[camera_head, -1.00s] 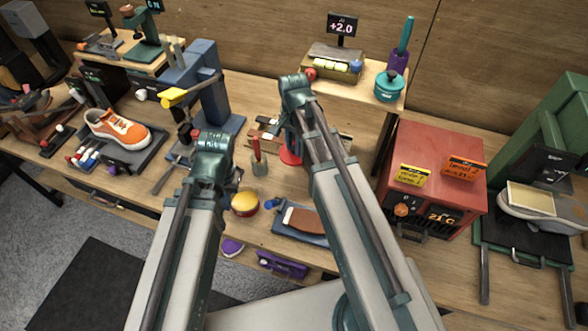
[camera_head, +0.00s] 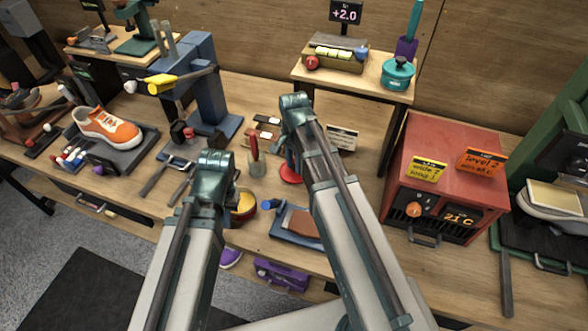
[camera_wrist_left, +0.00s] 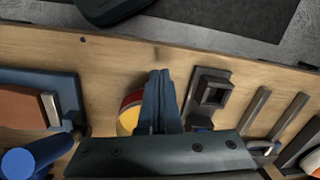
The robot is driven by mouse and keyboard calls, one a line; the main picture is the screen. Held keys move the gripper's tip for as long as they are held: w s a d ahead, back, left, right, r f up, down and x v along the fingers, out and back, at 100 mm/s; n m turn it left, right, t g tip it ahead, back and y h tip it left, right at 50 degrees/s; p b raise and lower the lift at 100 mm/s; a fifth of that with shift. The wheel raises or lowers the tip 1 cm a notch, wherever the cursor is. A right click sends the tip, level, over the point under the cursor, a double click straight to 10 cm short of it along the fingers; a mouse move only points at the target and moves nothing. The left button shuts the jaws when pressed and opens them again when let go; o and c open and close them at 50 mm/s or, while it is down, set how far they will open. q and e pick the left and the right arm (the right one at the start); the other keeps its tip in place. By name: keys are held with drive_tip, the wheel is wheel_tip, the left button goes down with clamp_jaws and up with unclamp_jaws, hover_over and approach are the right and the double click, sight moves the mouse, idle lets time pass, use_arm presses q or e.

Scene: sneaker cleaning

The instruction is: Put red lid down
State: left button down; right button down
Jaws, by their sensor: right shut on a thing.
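The red lid (camera_head: 291,173) is a flat red disc, seen just under my right gripper (camera_head: 290,158) in the head view. That gripper points down and is shut on the lid; my right arm partly hides both. I cannot tell whether the lid touches the table. A round red tin with yellow inside (camera_head: 243,203) stands to the left, partly behind my left arm. It also shows in the left wrist view (camera_wrist_left: 130,112). My left gripper (camera_wrist_left: 159,75) has its fingers together beside this tin, apparently empty; in the head view my arm hides it.
A cup with a red-handled tool (camera_head: 256,167) stands left of the lid. A blue tray with a brown pad (camera_head: 300,222) lies in front. A red oven (camera_head: 445,180) is on the right. A small raised shelf (camera_head: 330,80) stands behind. An orange sneaker (camera_head: 107,127) is far left.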

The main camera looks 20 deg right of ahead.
sight(294, 166)
use_arm(q)
drive_tip(key=shift+f, duration=0.15)
use_arm(e)
drive_tip(key=shift+f, duration=0.2)
use_arm(q)
drive_tip(key=shift+f, duration=0.1)
drive_tip(key=shift+f, duration=0.15)
use_arm(e)
drive_tip(key=shift+f, duration=0.2)
drive_tip(key=c, duration=0.6)
unclamp_jaws()
drive_tip(key=shift+c, duration=0.2)
drive_tip(key=shift+r, duration=0.1)
use_arm(q)
wheel_tip(294, 166, up, 12)
drive_tip(key=p, duration=1.2)
drive_tip(key=shift+r, duration=0.25)
use_arm(e)
wheel_tip(294, 166, up, 12)
drive_tip(key=shift+r, duration=0.15)
